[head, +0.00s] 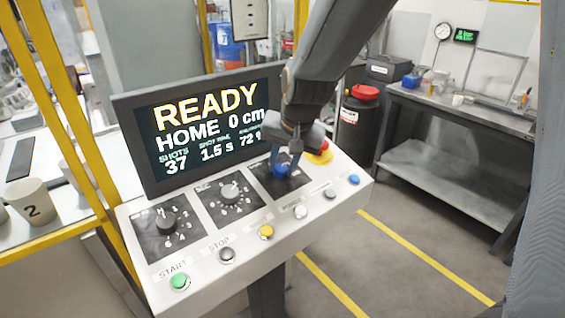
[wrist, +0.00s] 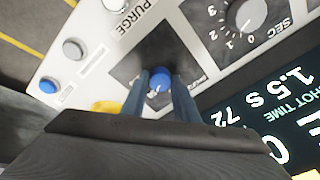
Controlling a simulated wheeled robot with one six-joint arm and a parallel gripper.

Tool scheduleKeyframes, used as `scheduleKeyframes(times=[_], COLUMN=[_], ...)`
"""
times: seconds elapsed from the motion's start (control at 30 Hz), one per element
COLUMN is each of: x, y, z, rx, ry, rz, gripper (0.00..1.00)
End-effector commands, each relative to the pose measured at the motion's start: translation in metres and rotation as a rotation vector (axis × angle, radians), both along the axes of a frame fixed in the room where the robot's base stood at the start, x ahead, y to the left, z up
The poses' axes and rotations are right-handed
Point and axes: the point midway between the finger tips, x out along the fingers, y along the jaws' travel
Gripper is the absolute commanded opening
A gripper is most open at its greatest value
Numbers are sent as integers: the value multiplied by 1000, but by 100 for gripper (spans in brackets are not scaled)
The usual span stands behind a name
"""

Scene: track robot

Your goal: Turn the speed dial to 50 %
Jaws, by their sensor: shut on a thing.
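A white control panel (head: 228,262) carries three dials on dark plates in a row. The third dial, a blue knob (wrist: 160,78), sits on the right-hand plate in the head view, largely hidden behind my gripper (head: 286,168). In the wrist view, my gripper (wrist: 161,88) has its two fingers on either side of the blue knob, shut on it. A pale pointer mark shows on the knob, but its scale is hidden or too blurred to read. The screen (head: 200,128) reads READY, HOME 0 cm, shots 37, shot time 1.5 s, and a partly hidden value beginning 72.
Two black-plated dials (head: 166,222) and (head: 229,193) are left of my gripper. A green START button (head: 180,281), a yellow button (head: 266,231) and other buttons line the front edge. A red emergency button (head: 321,147) stands close behind, right of my gripper.

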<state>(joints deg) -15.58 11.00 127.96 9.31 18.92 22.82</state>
Motion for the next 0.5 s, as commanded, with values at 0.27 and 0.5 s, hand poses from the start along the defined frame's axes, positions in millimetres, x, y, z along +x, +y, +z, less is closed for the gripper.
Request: scheduleKeyframes(times=[0.27, 0.5], x=[0, 0], y=[0, 0], z=[0, 0], rx=[1, 0], ry=[-1, -1], rz=[0, 0], gripper=[29, 46])
